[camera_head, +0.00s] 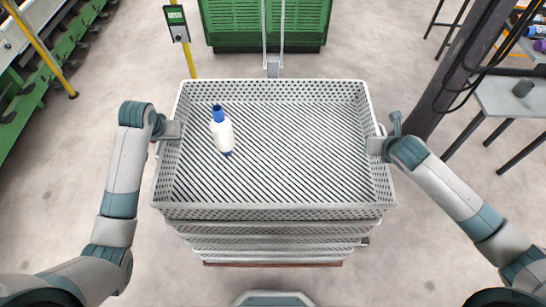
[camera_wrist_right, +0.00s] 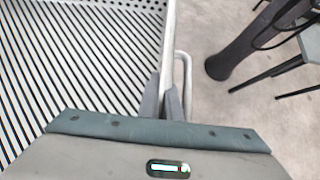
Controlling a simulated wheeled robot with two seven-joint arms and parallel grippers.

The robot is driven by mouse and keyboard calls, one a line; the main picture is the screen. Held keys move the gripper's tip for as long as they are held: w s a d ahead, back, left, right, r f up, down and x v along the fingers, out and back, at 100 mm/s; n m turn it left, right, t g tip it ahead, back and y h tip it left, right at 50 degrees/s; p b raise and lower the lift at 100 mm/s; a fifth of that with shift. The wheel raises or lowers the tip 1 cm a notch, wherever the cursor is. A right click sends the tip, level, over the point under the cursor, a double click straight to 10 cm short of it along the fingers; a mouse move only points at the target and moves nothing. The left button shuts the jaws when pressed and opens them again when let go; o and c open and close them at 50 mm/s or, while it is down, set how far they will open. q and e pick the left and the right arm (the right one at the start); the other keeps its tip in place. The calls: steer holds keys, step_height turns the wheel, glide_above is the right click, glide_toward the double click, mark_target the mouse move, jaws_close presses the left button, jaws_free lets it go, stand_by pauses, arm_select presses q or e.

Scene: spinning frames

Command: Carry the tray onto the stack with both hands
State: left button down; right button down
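The tray (camera_head: 275,212) is a wide, light grey perforated crate in the middle of the head view, above the stack (camera_head: 270,245) of similar trays. Whether it rests on them or hangs slightly above, I cannot tell. A white bobbin-like piece with blue ends (camera_head: 222,133) is inside it at the left. My left gripper (camera_head: 172,131) is at the tray's left rim and appears shut on it. My right gripper (camera_head: 377,145) is at the right rim; in the right wrist view its fingers (camera_wrist_right: 164,102) close on either side of the tray wall (camera_wrist_right: 170,45).
A green machine (camera_head: 230,35) stands beyond the tray, with a yellow post (camera_head: 188,58) at its left. A dark column (camera_head: 445,85) with cables and a grey table (camera_head: 510,97) stand to the right. Green machinery (camera_head: 40,70) is at far left. The floor around the stack is clear.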

arm_select(q)
steer(key=shift+f+b, duration=0.6)
steer(key=shift+f, duration=0.05)
arm_select(e)
steer(key=shift+f, duration=0.65)
arm_select(q)
steer(key=c, duration=2.3)
jaws_free()
steer(key=shift+f, duration=0.1)
arm_select(e)
steer(key=c, duration=2.3)
jaws_free()
steer(key=shift+f, duration=0.15)
arm_select(q)
steer(key=o, duration=0.3)
arm_select(e)
steer(key=o, duration=0.3)
arm_select(q)
steer(key=shift+s, duration=0.1)
arm_select(e)
steer(key=shift+s, duration=0.1)
arm_select(q)
steer(key=v, duration=1.2)
arm_select(e)
steer(key=shift+r, duration=0.25)
steer(key=v, duration=1.1)
steer(key=shift+s+r, duration=0.2)
steer(key=shift+s, duration=0.15)
